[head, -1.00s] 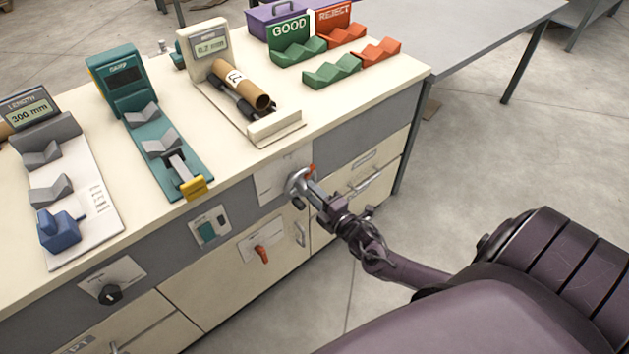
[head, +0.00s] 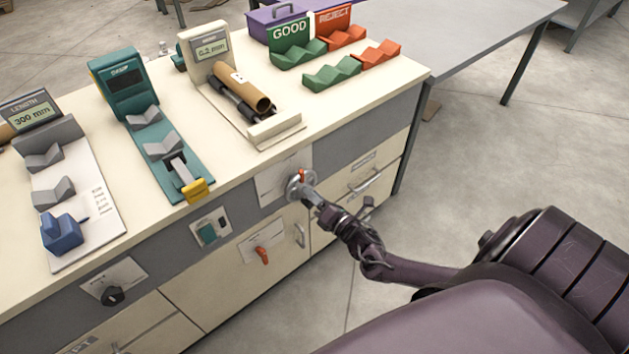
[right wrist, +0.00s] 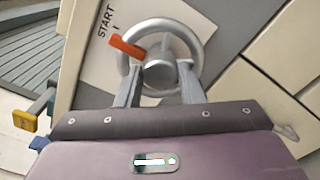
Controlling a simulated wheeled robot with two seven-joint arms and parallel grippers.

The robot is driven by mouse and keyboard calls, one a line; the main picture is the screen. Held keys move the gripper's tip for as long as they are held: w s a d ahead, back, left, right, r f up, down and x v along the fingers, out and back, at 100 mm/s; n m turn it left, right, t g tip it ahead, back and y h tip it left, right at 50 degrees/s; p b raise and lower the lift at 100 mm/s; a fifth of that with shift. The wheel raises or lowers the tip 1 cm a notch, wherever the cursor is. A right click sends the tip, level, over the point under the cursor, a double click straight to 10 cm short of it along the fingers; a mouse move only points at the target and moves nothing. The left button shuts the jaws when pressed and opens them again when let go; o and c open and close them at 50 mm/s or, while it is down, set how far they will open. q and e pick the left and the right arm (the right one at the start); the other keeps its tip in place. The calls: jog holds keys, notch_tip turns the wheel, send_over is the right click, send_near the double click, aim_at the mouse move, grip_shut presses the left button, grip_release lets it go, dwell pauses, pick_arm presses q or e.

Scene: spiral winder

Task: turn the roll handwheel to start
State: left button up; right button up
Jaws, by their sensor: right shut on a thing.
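The roll handwheel (head: 293,183) is a grey metal wheel on the bench's front face. In the right wrist view, the handwheel (right wrist: 197,38) has a round hub and an orange marker (right wrist: 127,46) on its upper left. The marker's outer end lies close below the printed START label (right wrist: 105,22). My right gripper (right wrist: 161,68) has a finger on each side of the hub and is shut on the handwheel; the exact contact is partly hidden. In the head view my right gripper (head: 306,190) reaches it from the lower right. A brown cardboard roll (head: 240,88) lies on black rollers above. My left gripper is out of view.
A red-handled switch (head: 263,256), a green button panel (head: 209,232) and a black knob (head: 111,295) are on the bench front. Gauges and green GOOD (head: 290,38) and red REJECT (head: 334,20) racks stand on top.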

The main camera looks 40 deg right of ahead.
dwell(0.5)
jog(key=o, duration=1)
jog(key=shift+s, duration=0.15)
jog(key=s, duration=0.7)
jog(key=shift+s+d, duration=0.25)
jog(key=shift+d, duration=0.05)
jog(key=shift+f, duration=0.1)
